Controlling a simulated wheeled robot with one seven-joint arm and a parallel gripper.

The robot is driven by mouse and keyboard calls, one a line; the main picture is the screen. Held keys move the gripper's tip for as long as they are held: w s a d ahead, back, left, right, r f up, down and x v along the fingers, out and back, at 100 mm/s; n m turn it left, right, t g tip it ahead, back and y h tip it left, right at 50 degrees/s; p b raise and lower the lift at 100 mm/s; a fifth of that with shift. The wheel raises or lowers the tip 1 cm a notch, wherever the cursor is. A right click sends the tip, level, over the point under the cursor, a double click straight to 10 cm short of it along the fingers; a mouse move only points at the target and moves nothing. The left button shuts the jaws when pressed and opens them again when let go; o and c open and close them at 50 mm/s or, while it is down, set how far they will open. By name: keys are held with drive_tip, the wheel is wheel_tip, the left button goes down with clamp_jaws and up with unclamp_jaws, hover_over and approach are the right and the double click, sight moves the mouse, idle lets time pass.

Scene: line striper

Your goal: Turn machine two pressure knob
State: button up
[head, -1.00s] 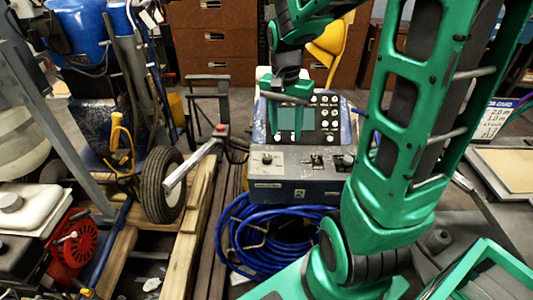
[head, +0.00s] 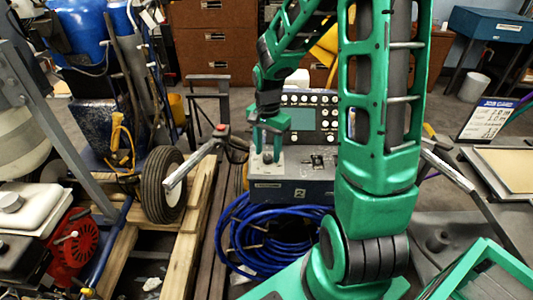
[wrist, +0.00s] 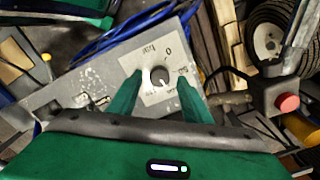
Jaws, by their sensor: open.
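Machine two (head: 318,190) is a grey and blue control box marked 2, with a screen and buttons on its raised back panel. A small dark round knob (wrist: 159,77) with a white pointer mark sits on a pale dial plate (wrist: 150,55) with printed labels; only part of the lettering is legible. My gripper (head: 267,152) is over the left end of the front panel in the head view and partly hides the knob. In the wrist view my gripper (wrist: 160,80) is open, with one finger on each side of the knob and visible gaps. Its height over the panel is unclear.
More switches (head: 318,162) lie right of the knob.

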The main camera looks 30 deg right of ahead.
drive_tip(key=shift+f, duration=0.7)
drive_tip(key=shift+d, duration=0.1)
drive_tip(key=c, duration=1.1)
drive_tip(key=shift+o, duration=0.2)
